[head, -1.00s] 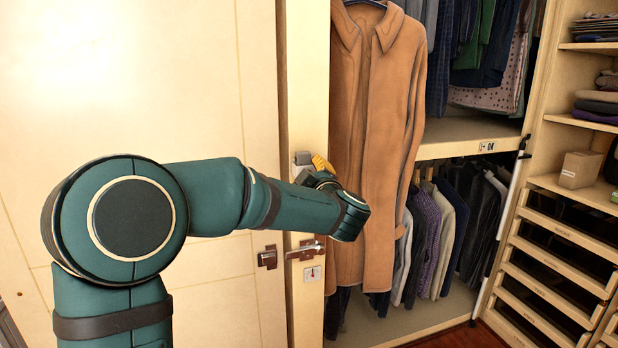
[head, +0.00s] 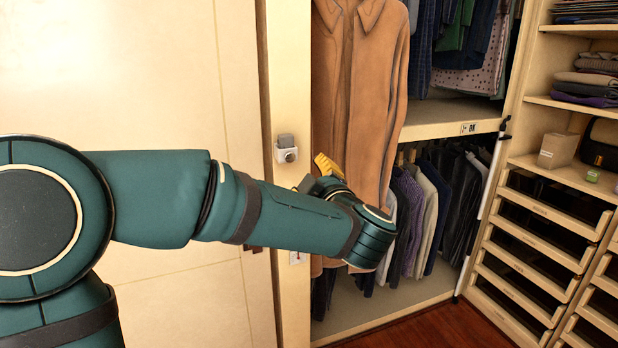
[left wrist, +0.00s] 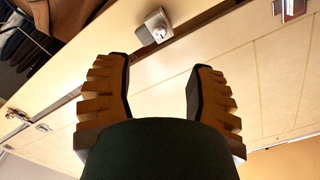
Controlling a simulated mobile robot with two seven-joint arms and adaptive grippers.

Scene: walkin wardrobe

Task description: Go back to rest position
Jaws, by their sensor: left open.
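My left arm reaches in from the left in the head view. Its gripper (head: 326,165) shows only as a bit of yellow finger behind the wrist, in front of the brown coat. In the left wrist view the left gripper (left wrist: 160,95) is open, its two ridged yellow-brown fingers wide apart with nothing between them. A small metal fixture with a grey knob (head: 286,148) sits on the door post just left of and above the gripper. It also shows beyond the fingertips in the left wrist view (left wrist: 155,27), apart from them. My right gripper is not in view.
The brown coat (head: 352,100) hangs at the post, close to the left hand. A pale door (head: 130,80) fills the left. Clothes hang on two levels behind the coat. Shelves and drawers (head: 540,245) stand at the right. Wooden floor (head: 430,328) is bare at lower right.

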